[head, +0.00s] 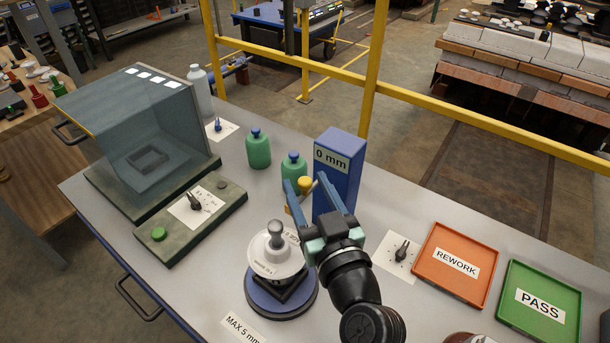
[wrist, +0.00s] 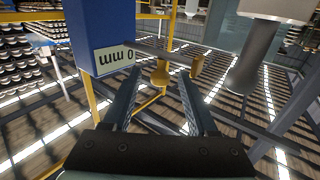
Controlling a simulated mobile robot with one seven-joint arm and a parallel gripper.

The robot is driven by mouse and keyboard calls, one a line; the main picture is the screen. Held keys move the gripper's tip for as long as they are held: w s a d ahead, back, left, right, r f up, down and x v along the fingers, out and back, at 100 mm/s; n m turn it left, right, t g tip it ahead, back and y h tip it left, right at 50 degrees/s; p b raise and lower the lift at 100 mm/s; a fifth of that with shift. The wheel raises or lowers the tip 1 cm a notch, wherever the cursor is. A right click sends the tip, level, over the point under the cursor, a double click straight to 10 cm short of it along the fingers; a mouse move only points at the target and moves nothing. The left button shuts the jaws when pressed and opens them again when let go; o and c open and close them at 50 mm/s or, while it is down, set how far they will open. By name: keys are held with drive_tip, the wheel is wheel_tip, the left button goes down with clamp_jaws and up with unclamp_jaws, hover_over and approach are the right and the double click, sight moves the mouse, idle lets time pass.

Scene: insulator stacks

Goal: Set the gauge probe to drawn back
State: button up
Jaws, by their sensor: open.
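The gauge is a blue upright block (head: 338,175) labelled "0 mm"; it also shows at the upper left of the wrist view (wrist: 85,30). A grey bar runs from it, carrying a yellow knob (head: 305,184) and, in the wrist view, a second yellow piece (wrist: 196,67) at its end. My gripper (head: 305,179) is open, its blue fingers either side of the yellow knob. In the wrist view the knob (wrist: 160,73) lies between the fingertips (wrist: 158,77), with gaps on both sides. How deep it sits between them I cannot tell.
A white disc stack (head: 275,258) stands on a round blue base left of my arm. Green bottles (head: 258,150) stand behind. A clear-hooded box (head: 150,150) stands left.

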drive_tip(key=shift+x, duration=0.85)
clamp_jaws()
idle(0.8)
